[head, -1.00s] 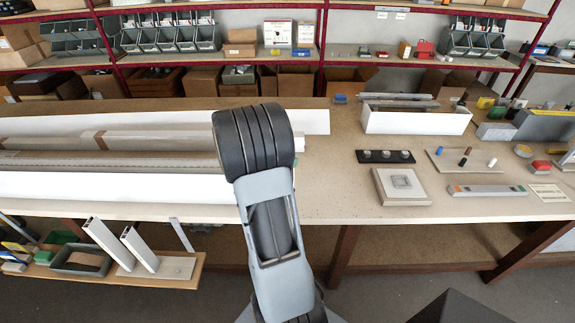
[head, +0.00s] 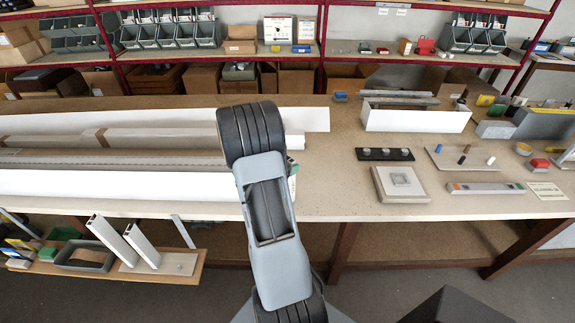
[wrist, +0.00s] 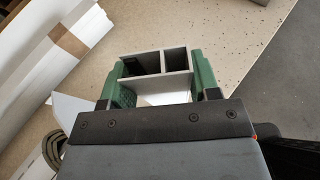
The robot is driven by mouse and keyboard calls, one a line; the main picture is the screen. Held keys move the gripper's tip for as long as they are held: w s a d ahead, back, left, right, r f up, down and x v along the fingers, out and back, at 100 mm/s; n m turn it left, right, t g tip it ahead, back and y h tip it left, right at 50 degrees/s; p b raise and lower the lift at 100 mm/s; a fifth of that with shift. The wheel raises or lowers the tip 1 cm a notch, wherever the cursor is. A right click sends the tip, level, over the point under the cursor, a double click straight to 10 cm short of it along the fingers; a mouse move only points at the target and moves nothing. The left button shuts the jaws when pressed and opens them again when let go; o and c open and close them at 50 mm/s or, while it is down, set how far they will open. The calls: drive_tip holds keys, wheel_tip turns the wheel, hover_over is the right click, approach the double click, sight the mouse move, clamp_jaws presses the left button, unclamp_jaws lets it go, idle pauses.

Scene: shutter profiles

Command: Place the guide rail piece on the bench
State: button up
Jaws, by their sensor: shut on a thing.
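My gripper (wrist: 157,72) shows in the wrist view with its two green fingers shut on the guide rail piece (wrist: 155,80). The piece is a short grey profile; its open end shows two hollow chambers with a thin wall between them. The speckled beige bench top (wrist: 222,35) lies beyond and beneath it; I cannot tell whether the piece touches it. In the head view the bench (head: 335,190) spans the picture, and my arm hides nearly all of the gripper and the piece. A small bit of green shows at the arm's right side.
Long white profiles and cartons (head: 90,185) fill the bench's left side. A white box (head: 415,121), a black strip with knobs (head: 385,154) and a square pale block (head: 399,184) stand to the right. Bench top between my arm and these is bare.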

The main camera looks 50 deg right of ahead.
drive_tip(key=shift+f, duration=0.2)
drive_tip(key=o, duration=1.2)
drive_tip(key=shift+r, duration=0.1)
drive_tip(key=shift+c, duration=0.2)
drive_tip(key=s+a+r+m+t+y+b, duration=0.1)
drive_tip(key=a+r+m+y, duration=0.3)
drive_tip(key=a, duration=0.8)
drive_tip(key=s+a+r+m+t+y, duration=0.2)
drive_tip(key=a+m, duration=0.5)
drive_tip(key=a, duration=0.6)
drive_tip(key=s+a+r+m+t+y+b, duration=0.1)
drive_tip(key=a+r+m+t+y, duration=0.3)
drive_tip(key=a, duration=0.9)
wheel_tip(320, 180, up, 3)
drive_tip(key=m+y, duration=0.1)
drive_tip(key=y, duration=0.2)
drive_tip(key=shift+s+a+y+b, duration=0.2)
drive_tip(key=shift+y+b, duration=0.15)
drive_tip(key=shift+y, duration=0.05)
drive_tip(key=shift+f, duration=0.1)
